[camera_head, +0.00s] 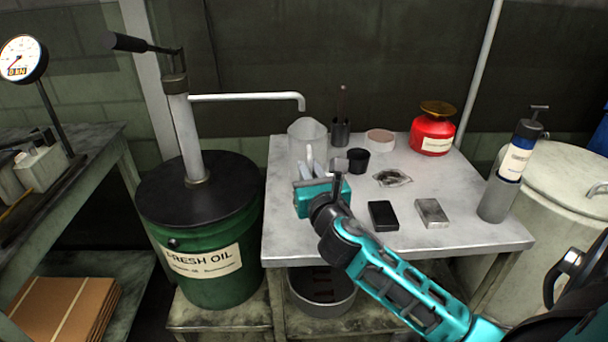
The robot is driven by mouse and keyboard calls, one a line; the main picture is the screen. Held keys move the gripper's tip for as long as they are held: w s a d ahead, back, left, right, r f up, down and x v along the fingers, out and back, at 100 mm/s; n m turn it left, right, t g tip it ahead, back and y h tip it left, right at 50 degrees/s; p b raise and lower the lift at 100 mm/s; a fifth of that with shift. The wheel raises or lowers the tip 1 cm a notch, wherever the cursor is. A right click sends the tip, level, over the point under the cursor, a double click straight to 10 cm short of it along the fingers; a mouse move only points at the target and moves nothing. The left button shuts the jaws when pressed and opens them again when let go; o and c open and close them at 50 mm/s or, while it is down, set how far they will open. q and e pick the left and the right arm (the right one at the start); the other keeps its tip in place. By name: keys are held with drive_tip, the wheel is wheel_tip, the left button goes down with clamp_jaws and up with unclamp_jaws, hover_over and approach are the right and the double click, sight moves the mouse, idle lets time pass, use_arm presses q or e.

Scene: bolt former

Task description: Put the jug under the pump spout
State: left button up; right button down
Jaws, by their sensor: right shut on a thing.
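A clear, whitish jug (307,133) stands upright at the back left of the metal table, its handle side toward me. The pump spout (300,101) is a white pipe that runs right from the pump on the oil drum and bends down at its tip, just above the jug's mouth in the picture. My right gripper (318,172) is at the near side of the jug, shut on its handle; its body partly hides the jug's lower part. Whether the jug touches the table is hard to tell. My left gripper is not in view.
The green oil drum (205,265) stands left of the table (465,232). A black cup (358,161), a red can (432,135), a black block (383,215) and a metal block (431,212) are on the table.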

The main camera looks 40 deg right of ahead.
drive_tip(key=x, duration=0.4)
drive_tip(key=shift+w+f, duration=0.1)
drive_tip(key=shift+w, duration=0.1)
wheel_tip(320, 180, down, 3)
drive_tip(key=shift+f+b, duration=0.15)
drive_tip(key=shift+b, duration=1)
drive_tip(key=shift+f, duration=0.15)
drive_tip(key=c, duration=1.6)
unclamp_jaws()
drive_tip(key=o, duration=0.5)
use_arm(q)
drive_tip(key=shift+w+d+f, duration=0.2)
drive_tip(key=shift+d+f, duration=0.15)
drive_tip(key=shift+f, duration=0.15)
